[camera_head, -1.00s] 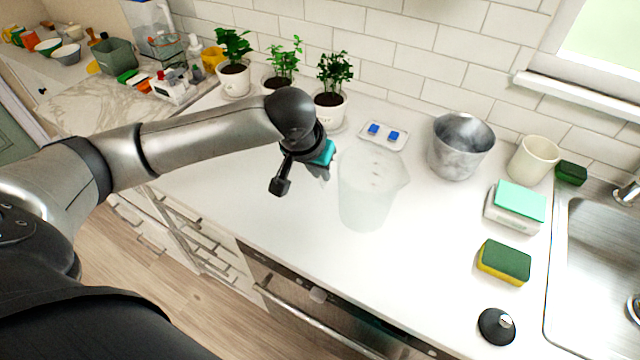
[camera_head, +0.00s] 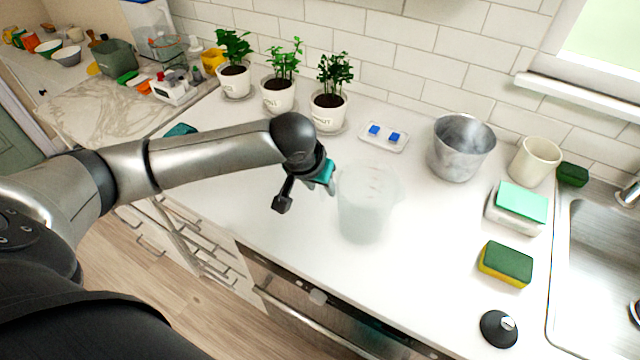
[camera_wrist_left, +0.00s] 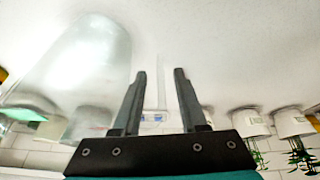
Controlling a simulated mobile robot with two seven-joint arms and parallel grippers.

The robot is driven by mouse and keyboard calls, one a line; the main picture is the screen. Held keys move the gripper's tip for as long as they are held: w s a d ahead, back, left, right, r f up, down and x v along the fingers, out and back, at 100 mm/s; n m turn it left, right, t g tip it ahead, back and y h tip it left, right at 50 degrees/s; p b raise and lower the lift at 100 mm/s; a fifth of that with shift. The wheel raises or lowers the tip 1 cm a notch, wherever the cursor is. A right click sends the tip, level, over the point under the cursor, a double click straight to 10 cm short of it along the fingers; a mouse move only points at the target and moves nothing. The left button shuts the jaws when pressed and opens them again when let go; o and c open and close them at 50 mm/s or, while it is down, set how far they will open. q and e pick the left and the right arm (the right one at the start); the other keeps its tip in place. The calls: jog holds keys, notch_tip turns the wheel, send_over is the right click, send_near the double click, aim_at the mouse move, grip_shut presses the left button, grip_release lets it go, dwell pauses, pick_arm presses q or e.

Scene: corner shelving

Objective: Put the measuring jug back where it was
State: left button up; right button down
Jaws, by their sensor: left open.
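The measuring jug (camera_head: 367,208) is a frosted, see-through vessel on the white counter, right of my left gripper in the head view. It also shows in the left wrist view (camera_wrist_left: 85,65), beside the fingers at the left and not between them. My left gripper (camera_wrist_left: 158,75) is open, with nothing between its two dark fingers. In the head view my left gripper (camera_head: 325,174) is close to the jug's left side; its fingertips are hard to make out. Whether they touch the jug cannot be told. My right gripper is not in view.
Several potted plants (camera_head: 328,112) line the wall. A tray with blue pieces (camera_head: 384,136), a metal pot (camera_head: 460,150) and a cream cup (camera_head: 534,162) stand behind and right. A sponge (camera_head: 505,263) and black lid (camera_head: 498,328) lie front right. The counter before the jug is clear.

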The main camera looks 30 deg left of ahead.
pick_arm(q)
jog(key=shift+r, duration=0.1)
jog(key=p+v, duration=0.2)
jog(key=v, duration=1)
